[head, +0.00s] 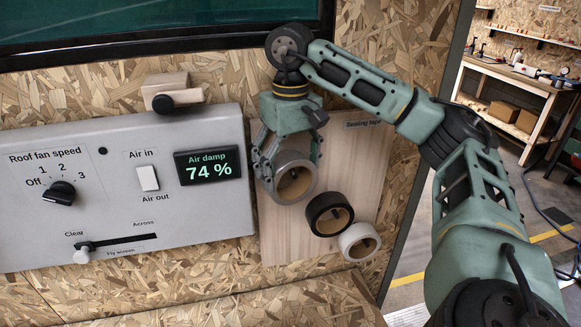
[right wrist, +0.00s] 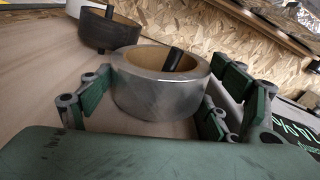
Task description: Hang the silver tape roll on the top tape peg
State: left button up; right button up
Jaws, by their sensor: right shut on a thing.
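The silver tape roll (head: 309,187) is at the upper part of the pale wooden sealing-tape board (head: 350,150) in the head view. My right gripper (head: 287,160) reaches down from above, its fingers on both sides of the roll, shut on it. In the right wrist view the silver roll (right wrist: 155,95) sits between the fingers, its open core facing up in the picture. A dark top tape peg (right wrist: 174,58) shows inside the core, so the roll is around it. How far the roll is from the board is hard to tell. My left gripper is out of view.
A black tape roll (head: 315,222) and a white tape roll (head: 345,246) hang below, to the lower right, close by. Left of the board is a grey control panel (head: 120,225) with a knob, switch and display. A wooden block latch (head: 172,88) sits above the panel.

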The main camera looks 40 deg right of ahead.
aim_at(290, 156)
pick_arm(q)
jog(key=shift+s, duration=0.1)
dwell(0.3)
pick_arm(e)
jog(key=o, duration=1.1)
jog(key=shift+o, duration=0.3)
notch_tip(290, 156, up, 5)
jog(key=shift+d+r, duration=0.1)
jog(key=shift+r, duration=3.4)
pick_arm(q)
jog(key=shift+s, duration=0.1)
